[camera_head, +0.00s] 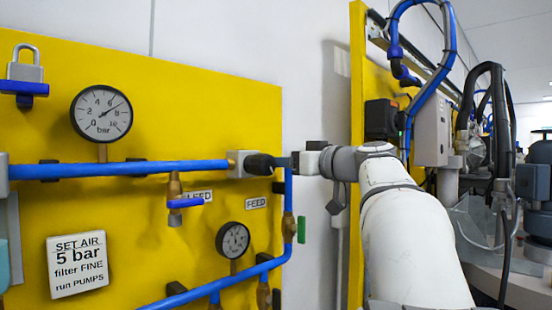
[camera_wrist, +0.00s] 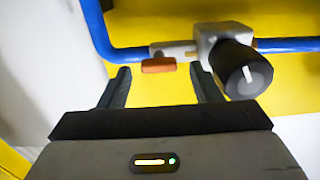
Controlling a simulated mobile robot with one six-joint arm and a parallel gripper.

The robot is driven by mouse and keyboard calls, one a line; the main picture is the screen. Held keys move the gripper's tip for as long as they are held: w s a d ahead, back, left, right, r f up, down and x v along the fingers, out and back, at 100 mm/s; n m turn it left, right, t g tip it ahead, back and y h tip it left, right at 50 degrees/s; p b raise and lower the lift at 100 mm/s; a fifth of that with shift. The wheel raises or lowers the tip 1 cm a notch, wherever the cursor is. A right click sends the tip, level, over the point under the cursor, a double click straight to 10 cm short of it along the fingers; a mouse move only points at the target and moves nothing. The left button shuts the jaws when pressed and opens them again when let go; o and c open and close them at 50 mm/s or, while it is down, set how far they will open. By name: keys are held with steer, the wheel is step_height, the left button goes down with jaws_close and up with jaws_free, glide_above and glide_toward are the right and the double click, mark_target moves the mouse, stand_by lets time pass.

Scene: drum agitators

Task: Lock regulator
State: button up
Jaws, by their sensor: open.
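The regulator has a black knob (camera_head: 262,165) on a grey body (camera_head: 237,163) in the blue pipe on the yellow panel. In the wrist view its black knob (camera_wrist: 243,72) has a pale mark on its face, and the grey body (camera_wrist: 210,38) sits behind it. My gripper (camera_wrist: 160,68) is open and empty, its two dark fingers apart. In the wrist view the knob lies to the right of the right finger, not between the fingers. In the head view my gripper (camera_head: 300,162) is just right of the knob; its fingertips are hard to make out.
An orange handle (camera_wrist: 158,65) shows between the fingers. A gauge (camera_head: 101,113) is above the pipe, another gauge (camera_head: 233,239) below. A padlock (camera_head: 25,66) is at upper left. A sign (camera_head: 77,264) reads "SET AIR 5 bar, filter FINE, run PUMPS". A blue-handled valve (camera_head: 184,202) hangs below the pipe.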

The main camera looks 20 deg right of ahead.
steer(key=shift+w+a, duration=0.2)
steer(key=shift+w, duration=0.3)
